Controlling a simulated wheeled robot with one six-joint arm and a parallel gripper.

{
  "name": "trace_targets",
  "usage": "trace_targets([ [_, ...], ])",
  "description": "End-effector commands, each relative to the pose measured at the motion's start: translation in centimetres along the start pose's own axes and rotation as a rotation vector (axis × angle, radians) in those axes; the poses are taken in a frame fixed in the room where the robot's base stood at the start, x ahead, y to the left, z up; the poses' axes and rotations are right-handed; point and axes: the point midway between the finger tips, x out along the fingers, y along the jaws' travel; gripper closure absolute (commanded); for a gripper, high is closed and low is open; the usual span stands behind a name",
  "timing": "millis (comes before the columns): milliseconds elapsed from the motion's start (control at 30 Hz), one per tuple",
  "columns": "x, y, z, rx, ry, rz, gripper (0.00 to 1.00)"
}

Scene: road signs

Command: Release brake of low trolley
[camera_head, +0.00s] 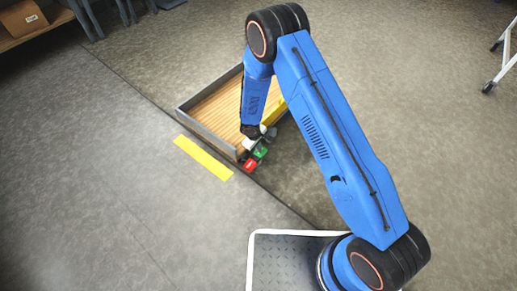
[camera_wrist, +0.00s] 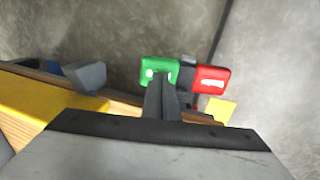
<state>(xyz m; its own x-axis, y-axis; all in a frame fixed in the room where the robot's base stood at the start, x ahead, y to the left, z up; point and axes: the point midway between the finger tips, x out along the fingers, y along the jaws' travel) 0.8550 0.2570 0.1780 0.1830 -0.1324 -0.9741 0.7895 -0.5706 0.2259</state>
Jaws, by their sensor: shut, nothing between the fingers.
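The low trolley (camera_head: 212,97) is a shallow grey-rimmed tray with a slatted wooden floor, standing on the grey floor left of my arm. At its near corner are a green pedal (camera_head: 261,152) and a red pedal (camera_head: 250,165). In the wrist view the green pedal (camera_wrist: 158,71) and the red pedal (camera_wrist: 211,79) lie side by side. My gripper (camera_wrist: 160,88) is shut and empty. Its fingertips overlap the lower edge of the green pedal in that view; I cannot tell whether they touch it. In the head view my wrist hides the gripper's tips (camera_head: 254,146) in part.
A yellow strip (camera_head: 203,157) is marked on the floor beside the trolley. A yellow object (camera_head: 273,112) lies along the trolley's right side. A shelf with a cardboard box (camera_head: 22,18) stands at the far left. Open floor surrounds the trolley.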

Motion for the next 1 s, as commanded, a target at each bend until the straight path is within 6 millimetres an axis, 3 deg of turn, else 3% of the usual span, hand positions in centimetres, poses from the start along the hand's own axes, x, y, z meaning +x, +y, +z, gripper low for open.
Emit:
trace_targets([
  [1000,1.3,1.2,0.0,0.000,-0.001,0.000,1.00],
])
